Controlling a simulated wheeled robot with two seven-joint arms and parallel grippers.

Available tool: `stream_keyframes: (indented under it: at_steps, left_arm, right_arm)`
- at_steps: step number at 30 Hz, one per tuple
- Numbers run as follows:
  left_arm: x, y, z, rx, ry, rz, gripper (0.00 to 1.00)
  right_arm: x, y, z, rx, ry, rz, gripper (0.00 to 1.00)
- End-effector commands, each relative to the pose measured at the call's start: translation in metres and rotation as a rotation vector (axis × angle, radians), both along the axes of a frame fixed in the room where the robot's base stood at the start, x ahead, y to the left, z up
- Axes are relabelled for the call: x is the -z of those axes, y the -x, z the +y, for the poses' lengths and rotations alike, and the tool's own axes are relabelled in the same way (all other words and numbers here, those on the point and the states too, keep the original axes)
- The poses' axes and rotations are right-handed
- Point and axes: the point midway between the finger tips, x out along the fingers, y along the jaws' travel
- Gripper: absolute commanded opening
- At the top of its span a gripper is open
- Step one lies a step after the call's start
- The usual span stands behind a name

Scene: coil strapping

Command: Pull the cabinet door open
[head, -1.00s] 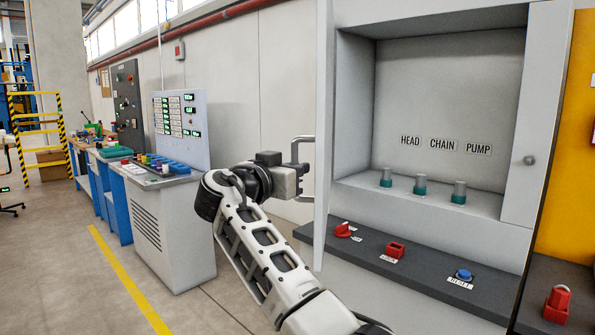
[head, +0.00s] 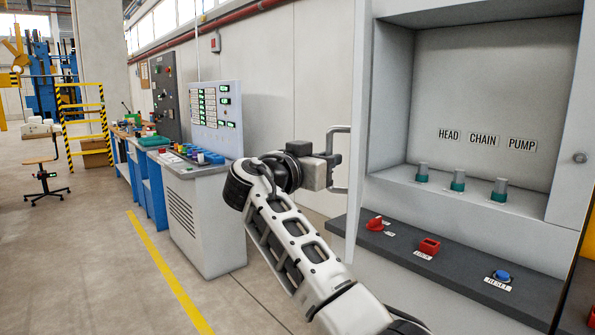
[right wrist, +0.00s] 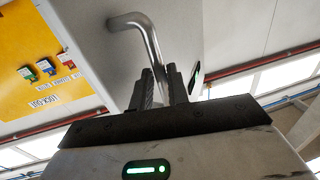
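The cabinet door (head: 361,120) stands swung out from the left side of the grey cabinet (head: 394,95) and shows almost edge-on in the head view. The cabinet's inside is exposed. The door's metal bar handle (head: 343,129) is on the door's left face; it also shows in the right wrist view (right wrist: 147,42). My right gripper (head: 335,170) is at the handle. In the right wrist view its fingers (right wrist: 165,82) are closed around the bar, against the grey door face (right wrist: 92,40). My left gripper is not in view.
Inside the cabinet several green-based knobs (head: 457,181) stand below the HEAD, CHAIN and PUMP labels. A dark ledge (head: 455,272) with red and blue controls juts out below. A control console (head: 205,215) stands left of the door. The floor at left is open.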

Motion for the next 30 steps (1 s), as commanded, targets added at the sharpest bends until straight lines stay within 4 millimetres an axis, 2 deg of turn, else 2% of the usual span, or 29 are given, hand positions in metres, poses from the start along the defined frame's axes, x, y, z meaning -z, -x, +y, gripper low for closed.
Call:
stream_keyframes:
  at_steps: [8,16,21,30]
  left_arm:
    - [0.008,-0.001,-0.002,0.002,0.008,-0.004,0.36]
    - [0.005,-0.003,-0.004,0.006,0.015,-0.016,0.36]
    - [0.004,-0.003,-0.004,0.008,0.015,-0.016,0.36]
    - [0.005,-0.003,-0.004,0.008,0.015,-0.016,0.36]
  right_arm:
    - [0.003,0.049,0.043,-0.005,0.003,-0.002,0.17]
    - [0.0,0.092,0.079,-0.002,0.002,-0.002,0.17]
    - [0.0,0.104,0.09,-0.001,0.001,0.001,0.17]
    - [0.001,0.107,0.092,0.0,-0.001,0.002,0.17]
